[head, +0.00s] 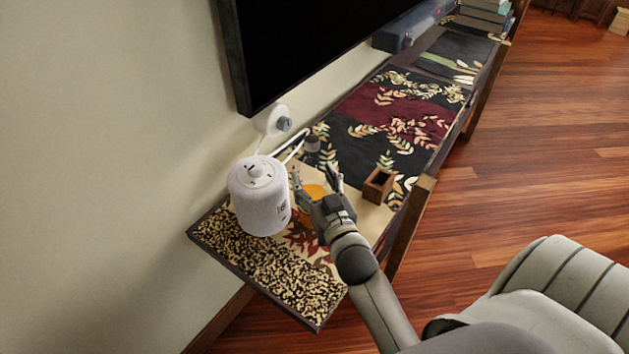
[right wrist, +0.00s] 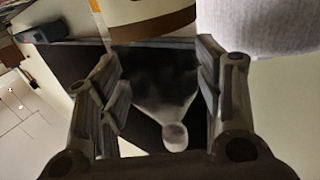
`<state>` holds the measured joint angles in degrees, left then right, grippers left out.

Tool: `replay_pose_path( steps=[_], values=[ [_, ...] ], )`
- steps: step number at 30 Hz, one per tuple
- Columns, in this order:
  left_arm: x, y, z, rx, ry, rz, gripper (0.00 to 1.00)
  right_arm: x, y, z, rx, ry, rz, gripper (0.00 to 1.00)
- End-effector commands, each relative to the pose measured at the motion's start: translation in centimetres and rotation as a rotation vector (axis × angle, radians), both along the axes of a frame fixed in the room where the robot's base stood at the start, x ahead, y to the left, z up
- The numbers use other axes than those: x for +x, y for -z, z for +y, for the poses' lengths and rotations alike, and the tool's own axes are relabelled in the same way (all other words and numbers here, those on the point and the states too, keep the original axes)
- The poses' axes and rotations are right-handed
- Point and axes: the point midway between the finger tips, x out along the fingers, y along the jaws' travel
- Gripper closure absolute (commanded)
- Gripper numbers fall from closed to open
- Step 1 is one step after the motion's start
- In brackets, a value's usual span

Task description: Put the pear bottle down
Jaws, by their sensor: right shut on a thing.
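The pear bottle (head: 312,146) is small and dark with a grey rounded top, just beyond the fingertips of my right gripper (head: 318,178) in the head view. In the right wrist view the bottle (right wrist: 172,85) is a dark, tapering shape between the two fingers, its grey cap toward the bottom of the picture. My right gripper (right wrist: 160,85) is shut on it. Its lower part is hidden in the head view, so I cannot tell whether its base touches the shelf. My left gripper is not in view.
A white cylindrical speaker (head: 260,197) stands left of the gripper. An orange object (head: 312,192) shows behind the fingers. A small open wooden box (head: 378,187) stands to the right. The long patterned shelf top (head: 400,125) is mostly clear farther back, under a black screen (head: 300,45).

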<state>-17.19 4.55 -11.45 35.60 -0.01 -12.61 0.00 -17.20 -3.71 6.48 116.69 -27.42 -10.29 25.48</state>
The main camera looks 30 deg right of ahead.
Motion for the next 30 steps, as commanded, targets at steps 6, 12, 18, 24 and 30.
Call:
replay_pose_path(
  steps=[6,12,18,24,30],
  values=[
    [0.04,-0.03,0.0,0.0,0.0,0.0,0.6,0.03,-0.26,0.02,-0.002,-0.001,-0.008,1.0],
    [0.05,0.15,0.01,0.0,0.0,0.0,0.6,-0.02,0.33,-0.01,0.0,0.0,-0.001,0.35],
    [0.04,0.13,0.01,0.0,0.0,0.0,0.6,-0.02,0.31,0.0,0.0,0.0,0.0,0.17],
    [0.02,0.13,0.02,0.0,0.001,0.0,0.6,-0.02,0.3,0.0,0.0,0.0,-0.001,0.17],
    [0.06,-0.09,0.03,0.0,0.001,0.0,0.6,0.0,0.0,0.01,0.0,-0.001,0.0,0.17]
  ],
)
